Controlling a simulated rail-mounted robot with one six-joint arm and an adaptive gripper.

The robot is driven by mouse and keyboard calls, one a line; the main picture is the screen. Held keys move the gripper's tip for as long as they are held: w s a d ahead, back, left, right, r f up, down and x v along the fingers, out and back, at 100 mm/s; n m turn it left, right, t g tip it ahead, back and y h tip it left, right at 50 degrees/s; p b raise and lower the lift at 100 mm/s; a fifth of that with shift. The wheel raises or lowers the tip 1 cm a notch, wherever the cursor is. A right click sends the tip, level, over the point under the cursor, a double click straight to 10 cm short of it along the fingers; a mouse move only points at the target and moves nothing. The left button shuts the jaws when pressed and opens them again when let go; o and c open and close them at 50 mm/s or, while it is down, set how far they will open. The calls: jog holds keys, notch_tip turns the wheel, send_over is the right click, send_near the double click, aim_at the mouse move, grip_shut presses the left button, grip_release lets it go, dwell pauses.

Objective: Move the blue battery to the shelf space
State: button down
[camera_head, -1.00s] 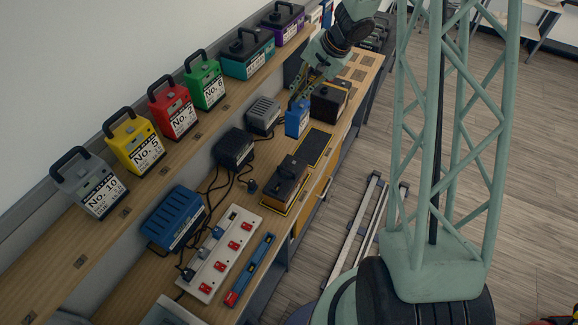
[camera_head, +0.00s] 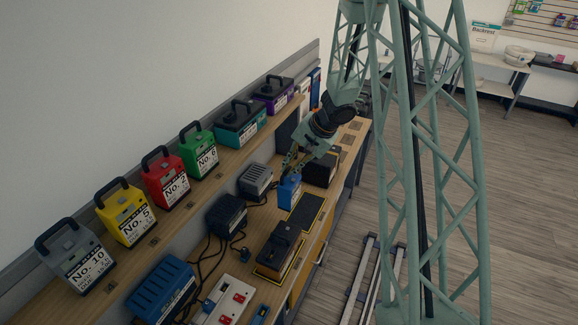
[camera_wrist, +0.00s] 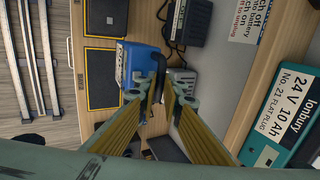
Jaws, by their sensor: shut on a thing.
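The blue battery (camera_head: 289,192) is upright at the far part of the bench, between the grey charger and the black battery. It also shows in the wrist view (camera_wrist: 136,65). My gripper (camera_head: 288,170) is above it, and in the wrist view my fingertips (camera_wrist: 159,88) are closed on its dark handle. Whether its base touches the bench I cannot tell. The upper shelf (camera_head: 152,240) holds a row of batteries: grey No. 10, yellow No. 5, red No. 2, green No. 6, teal and purple. Which place on it is the empty space is unclear.
A black pad (camera_head: 307,211) lies bare in front of the blue battery. A black battery (camera_head: 320,170) stands right of it, and a brown-black one (camera_head: 277,244) nearer. Chargers (camera_head: 228,215) and cables fill the bench's left side. The floor at right is mostly clear.

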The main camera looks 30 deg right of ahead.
aim_at(297, 186)
notch_tip(297, 186, down, 10)
jog(key=b, duration=0.3)
jog(key=shift+f, duration=0.1)
dwell(0.5)
jog(key=shift+f+b, duration=0.7)
jog(key=shift+f, duration=1.15)
jog(key=c, duration=2.7)
grip_release()
jog(key=shift+f, duration=0.1)
jog(key=shift+c, duration=0.2)
jog(key=shift+p+v, duration=1.55)
jog(key=shift+v, duration=4.55)
